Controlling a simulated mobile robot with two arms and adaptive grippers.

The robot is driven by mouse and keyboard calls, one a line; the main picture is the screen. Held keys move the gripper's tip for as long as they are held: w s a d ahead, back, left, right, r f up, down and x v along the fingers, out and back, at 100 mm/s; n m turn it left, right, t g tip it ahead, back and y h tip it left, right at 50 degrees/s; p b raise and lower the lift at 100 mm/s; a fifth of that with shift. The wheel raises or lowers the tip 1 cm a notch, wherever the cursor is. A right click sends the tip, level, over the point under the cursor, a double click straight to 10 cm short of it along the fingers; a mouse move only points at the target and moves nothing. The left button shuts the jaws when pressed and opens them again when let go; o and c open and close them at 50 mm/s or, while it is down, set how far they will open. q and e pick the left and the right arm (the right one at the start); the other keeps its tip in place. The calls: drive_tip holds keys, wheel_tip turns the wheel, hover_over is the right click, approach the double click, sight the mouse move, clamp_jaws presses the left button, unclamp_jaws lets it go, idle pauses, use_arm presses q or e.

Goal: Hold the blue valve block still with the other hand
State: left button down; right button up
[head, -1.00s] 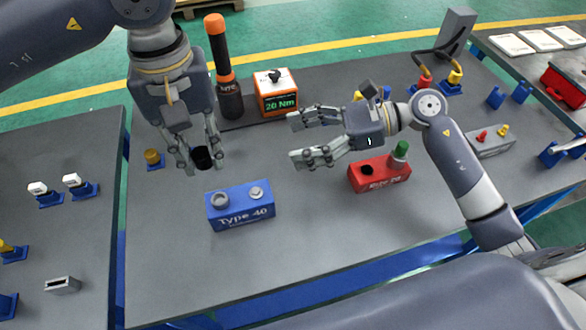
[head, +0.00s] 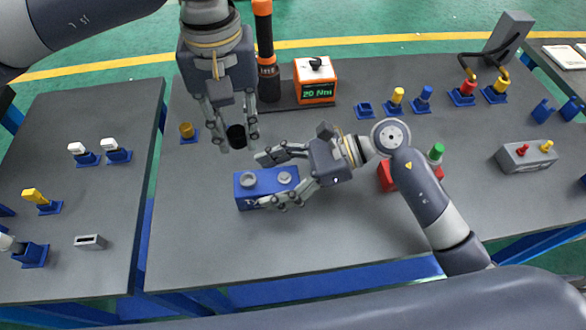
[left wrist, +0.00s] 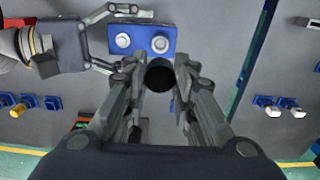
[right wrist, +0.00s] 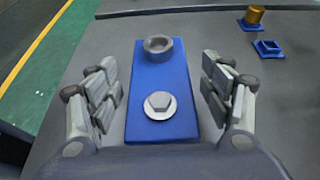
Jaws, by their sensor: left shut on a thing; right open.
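The blue valve block (head: 243,188) lies on the grey table with two round fittings on top; its label is partly covered by my right gripper. My right gripper (head: 272,180) is open, with one finger along each long side of the block. In the right wrist view the block (right wrist: 147,87) sits between the open fingers (right wrist: 161,92) with a gap on both sides. My left gripper (head: 234,136) is shut on a black cylindrical piece (head: 236,137) above the table, just behind the block. The black piece (left wrist: 160,75) also shows in the left wrist view.
A red block (head: 386,177) with a green knob is partly hidden behind my right arm. An orange 20 Nm box (head: 316,82) stands at the back beside a dark orange-topped tool (head: 264,40). The front of the table is clear.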

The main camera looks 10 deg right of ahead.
drive_tip(key=shift+a+f, duration=0.25)
drive_tip(key=shift+a, duration=0.3)
drive_tip(key=c, duration=1.7)
use_arm(q)
drive_tip(key=shift+f+n, duration=1.6)
drive_tip(key=shift+n, duration=0.4)
